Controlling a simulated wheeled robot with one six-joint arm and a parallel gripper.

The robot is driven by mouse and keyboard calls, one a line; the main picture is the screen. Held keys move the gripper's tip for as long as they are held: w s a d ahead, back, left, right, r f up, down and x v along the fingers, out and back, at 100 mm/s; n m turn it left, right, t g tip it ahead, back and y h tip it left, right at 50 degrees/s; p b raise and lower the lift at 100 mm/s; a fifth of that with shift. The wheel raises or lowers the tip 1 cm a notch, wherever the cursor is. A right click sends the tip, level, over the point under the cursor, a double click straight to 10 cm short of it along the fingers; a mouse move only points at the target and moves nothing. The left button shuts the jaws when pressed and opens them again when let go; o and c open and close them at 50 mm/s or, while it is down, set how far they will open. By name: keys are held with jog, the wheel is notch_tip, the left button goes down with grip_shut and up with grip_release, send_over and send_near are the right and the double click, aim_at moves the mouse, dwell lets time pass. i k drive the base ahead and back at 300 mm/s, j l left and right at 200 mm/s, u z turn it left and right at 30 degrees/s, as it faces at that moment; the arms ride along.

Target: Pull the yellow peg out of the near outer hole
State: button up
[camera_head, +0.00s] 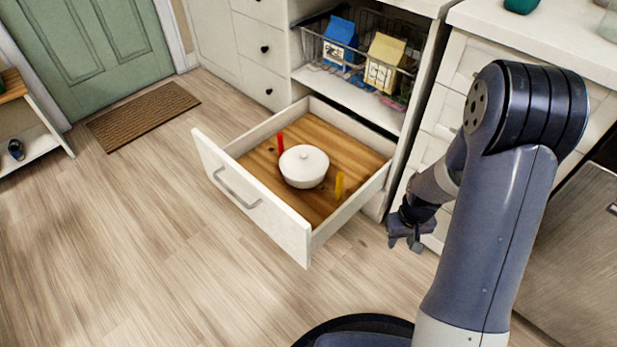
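A dark hole shows in the board near the red peg. The hole under the yellow peg is covered by the peg. My gripper (407,240) hangs outside the drawer, to the right of and lower in the picture than the yellow peg, apart from it. It looks empty, but its finger gap is too small to judge.
The pulled-out drawer has a white front (250,194) with a metal handle. Above it, a shelf holds a wire basket (365,52) with a blue carton and a yellow carton. A cabinet stands at the right, close to my arm.

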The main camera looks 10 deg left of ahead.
aim_at(341, 175)
jog(key=i+l+u, duration=0.2)
jog(key=u, duration=0.25)
jog(key=i+l+u, duration=0.6)
jog(key=u, duration=0.25)
